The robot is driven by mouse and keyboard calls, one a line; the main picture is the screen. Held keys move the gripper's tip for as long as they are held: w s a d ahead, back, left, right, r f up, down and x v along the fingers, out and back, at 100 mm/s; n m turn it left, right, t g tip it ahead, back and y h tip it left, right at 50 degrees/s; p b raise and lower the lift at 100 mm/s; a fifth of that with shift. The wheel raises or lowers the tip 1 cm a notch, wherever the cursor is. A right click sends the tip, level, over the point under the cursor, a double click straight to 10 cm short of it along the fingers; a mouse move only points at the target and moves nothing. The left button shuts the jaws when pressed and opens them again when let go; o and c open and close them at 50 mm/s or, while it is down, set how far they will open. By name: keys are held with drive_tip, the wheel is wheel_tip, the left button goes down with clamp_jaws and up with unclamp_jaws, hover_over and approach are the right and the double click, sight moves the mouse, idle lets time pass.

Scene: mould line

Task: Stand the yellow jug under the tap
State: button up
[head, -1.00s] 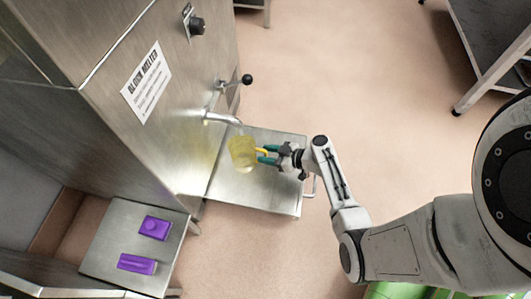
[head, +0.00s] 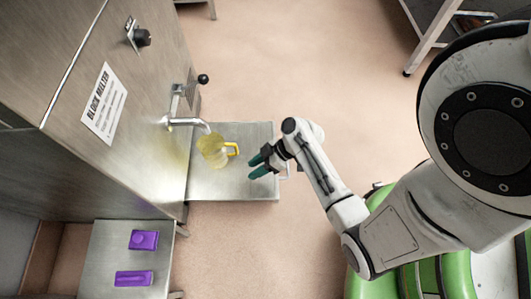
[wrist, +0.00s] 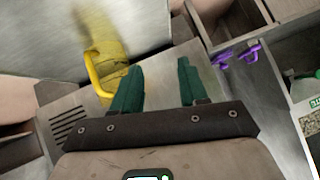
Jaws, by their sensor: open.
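The yellow jug (head: 212,151), see-through, stands upright on the steel shelf (head: 240,187). Its handle points right, toward my gripper. The tap (head: 186,122) comes out of the block melter's front, and its spout end appears above the jug's back rim. My gripper (head: 256,166) has dark green fingers and is open and empty, a short way right of the handle and apart from it. In the wrist view the jug (wrist: 113,80) shows left of my open fingers (wrist: 160,78), with its handle on the near side. The spout is not clear there.
The block melter (head: 130,120) walls off the left side. A tap lever with a black ball (head: 203,79) sticks out above the spout. Two purple pieces (head: 143,240) lie on a lower steel table (head: 105,250).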

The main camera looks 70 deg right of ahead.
drive_tip(key=s+a+r+m+g+h, duration=0.1)
drive_tip(key=s+a+r+g+h, duration=0.1)
drive_tip(key=r, duration=0.4)
drive_tip(key=s+a+r+m+g+h, duration=0.2)
drive_tip(key=s+a+r+g+h, duration=0.1)
drive_tip(key=r, duration=0.4)
drive_tip(key=shift+s+a+g+h, duration=0.3)
drive_tip(key=shift+s+a+g, duration=0.2)
drive_tip(key=shift+a+g, duration=0.6)
